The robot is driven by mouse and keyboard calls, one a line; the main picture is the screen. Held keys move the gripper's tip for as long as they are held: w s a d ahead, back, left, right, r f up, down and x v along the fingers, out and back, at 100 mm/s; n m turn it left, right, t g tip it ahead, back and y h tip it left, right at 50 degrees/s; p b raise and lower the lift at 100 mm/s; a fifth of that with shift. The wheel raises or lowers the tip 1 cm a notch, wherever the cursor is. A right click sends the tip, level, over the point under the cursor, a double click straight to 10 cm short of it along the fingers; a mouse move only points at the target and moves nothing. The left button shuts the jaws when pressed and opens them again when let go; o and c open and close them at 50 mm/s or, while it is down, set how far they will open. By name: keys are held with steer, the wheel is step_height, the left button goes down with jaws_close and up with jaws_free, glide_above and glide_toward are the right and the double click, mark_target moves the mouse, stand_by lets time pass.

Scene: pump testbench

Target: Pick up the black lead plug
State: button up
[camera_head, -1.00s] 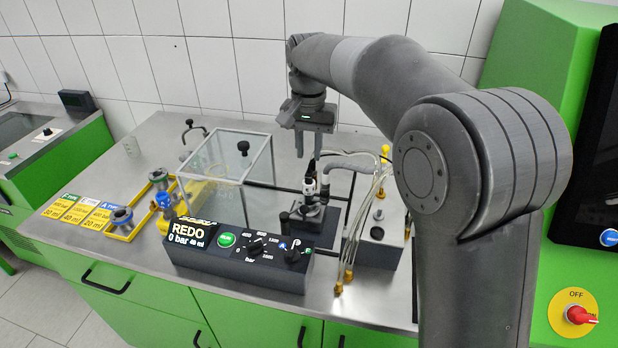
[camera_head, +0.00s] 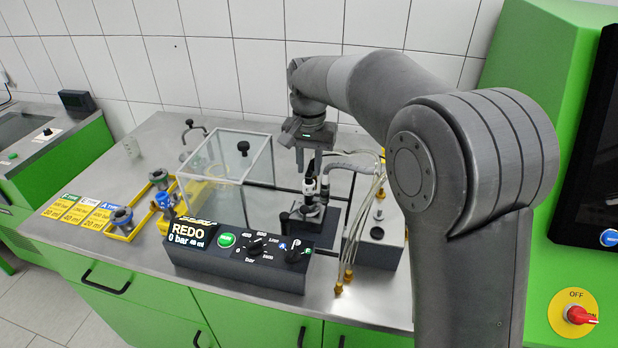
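A small dark plug-like piece (camera_head: 310,187), which looks like the black lead plug, stands upright on the pump assembly behind the control panel. It is small, so its exact outline is hard to tell. My gripper (camera_head: 309,163) points downward just above it. Its two fingers are apart, with a gap between them. The fingertips are close to the top of the piece; I cannot tell whether they are beside it or touching it.
A clear box (camera_head: 215,165) with a black knob stands just left. The control panel (camera_head: 245,262) is in front. Pale hoses (camera_head: 365,215) and a grey handle (camera_head: 350,165) are close on the right. A yellow tray (camera_head: 130,235) lies at left.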

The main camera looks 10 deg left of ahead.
step_height(320, 180, down, 2)
steer(key=shift+f, duration=0.1)
jaws_close()
stand_by(0.5)
